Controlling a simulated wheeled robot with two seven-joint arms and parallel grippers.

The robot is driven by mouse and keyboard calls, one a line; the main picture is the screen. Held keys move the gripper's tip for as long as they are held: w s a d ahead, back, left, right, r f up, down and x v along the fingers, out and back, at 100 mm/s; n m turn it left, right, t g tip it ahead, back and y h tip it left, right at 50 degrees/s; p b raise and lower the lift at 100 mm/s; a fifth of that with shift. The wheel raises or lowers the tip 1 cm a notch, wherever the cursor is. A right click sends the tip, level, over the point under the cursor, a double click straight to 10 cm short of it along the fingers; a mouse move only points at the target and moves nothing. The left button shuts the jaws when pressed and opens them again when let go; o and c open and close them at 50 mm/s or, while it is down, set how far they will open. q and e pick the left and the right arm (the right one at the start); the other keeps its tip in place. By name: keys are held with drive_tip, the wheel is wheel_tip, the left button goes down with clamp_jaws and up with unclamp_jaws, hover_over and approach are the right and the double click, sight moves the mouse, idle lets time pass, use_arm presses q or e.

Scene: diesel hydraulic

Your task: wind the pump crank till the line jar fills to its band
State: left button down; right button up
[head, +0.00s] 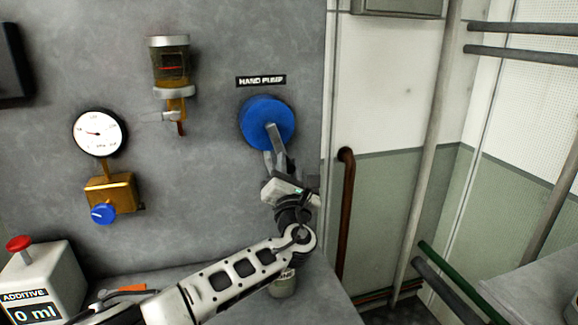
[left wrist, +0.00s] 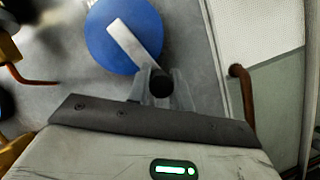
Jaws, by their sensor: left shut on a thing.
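The pump's blue disc (head: 258,118) is on the grey panel under the "HAND PUMP" label, with its grey crank arm (head: 273,137) pointing down and slightly right. My left gripper (head: 275,162) is shut on the crank handle at the arm's lower end. The left wrist view shows the dark round handle end (left wrist: 161,82) between the fingers, below the blue disc (left wrist: 98,38) and pale crank arm (left wrist: 130,45). The line jar (head: 170,67) hangs upper left of the pump, brownish glass with a reddish mark; its fluid level is too small to tell. My right gripper is out of view.
A round gauge (head: 98,132) and a brass valve with a blue knob (head: 103,214) are at left. An additive box (head: 40,285) with a red button reads 0 ml. A brown pipe (head: 346,215) runs down right of the panel.

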use_arm(q)
drive_tip(key=shift+f, duration=0.1)
drive_tip(key=c, duration=1.3)
unclamp_jaws()
drive_tip(key=shift+o, duration=0.2)
drive_tip(key=b+v, duration=0.2)
drive_tip(key=v, duration=1.4)
drive_tip(key=shift+d, duration=0.1)
